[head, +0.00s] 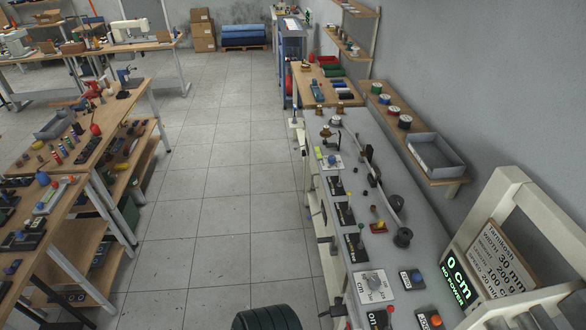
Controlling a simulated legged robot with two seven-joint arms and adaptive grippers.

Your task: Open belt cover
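A long grey bench machine (393,160) runs along the right side. On its top lies a long narrow pale strip (385,193) with dark round pieces, one of them a black roller (402,237) at the near end. I cannot tell which part is the belt cover, or whether it is open or shut. A green-lit display (457,283) reads "0 cm" and "NO POWER". Neither of my grippers is in view.
A cream frame (509,187) with a sign (495,262) stands at the near right. A wall shelf holds spools and a grey bin (435,154). Cluttered wooden tables (92,150) stand left. The tiled aisle (215,210) is clear, except for a dark ribbed object (267,318) at the bottom.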

